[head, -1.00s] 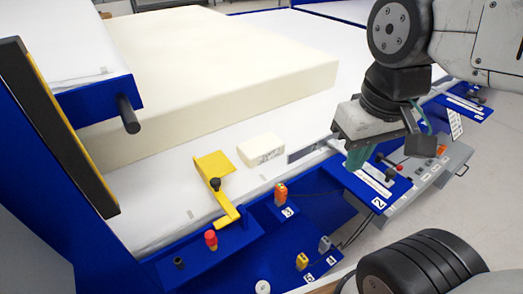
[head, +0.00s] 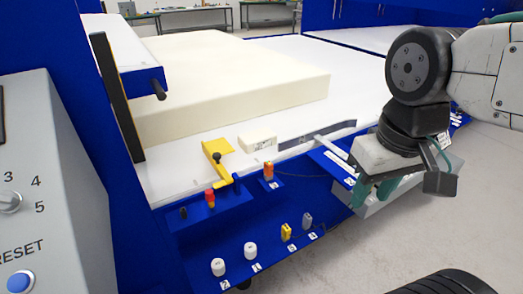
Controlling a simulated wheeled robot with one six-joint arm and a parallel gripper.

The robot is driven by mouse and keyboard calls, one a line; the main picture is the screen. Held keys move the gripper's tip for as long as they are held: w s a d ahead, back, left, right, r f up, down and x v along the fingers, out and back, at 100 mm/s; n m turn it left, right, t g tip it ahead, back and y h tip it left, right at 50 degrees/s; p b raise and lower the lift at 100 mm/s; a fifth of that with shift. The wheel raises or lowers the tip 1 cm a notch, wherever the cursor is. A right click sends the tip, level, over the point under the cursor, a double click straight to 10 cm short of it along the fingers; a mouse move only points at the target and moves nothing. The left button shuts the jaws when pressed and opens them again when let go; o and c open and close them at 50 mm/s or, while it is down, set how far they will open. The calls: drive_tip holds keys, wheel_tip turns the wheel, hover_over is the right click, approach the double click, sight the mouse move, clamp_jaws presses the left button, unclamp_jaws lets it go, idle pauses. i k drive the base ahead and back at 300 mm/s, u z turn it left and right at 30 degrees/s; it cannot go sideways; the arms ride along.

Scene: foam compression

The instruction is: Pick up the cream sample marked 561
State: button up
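The cream sample (head: 258,143) is a small block lying on the white bed of the blue machine, in front of a large cream foam slab (head: 235,85). Dark marks show on its front face, too small to read. My gripper (head: 375,193) hangs at the right, beyond the machine's front edge, pointing down. Its teal fingers look apart, with nothing seen between them. It is well to the right of the sample and not touching it.
A yellow bracket (head: 218,160) stands just left of the sample. A grey control box (head: 35,190) is at the left.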

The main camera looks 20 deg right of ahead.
sight(260, 139)
drive_tip(key=k, duration=1)
drive_tip(key=z, duration=0.6)
drive_tip(key=i, duration=0.65)
drive_tip(key=z, duration=0.5)
drive_tip(key=i, duration=0.85)
drive_tip(key=u, duration=0.85)
drive_tip(key=i, duration=0.7)
drive_tip(key=u, duration=0.75)
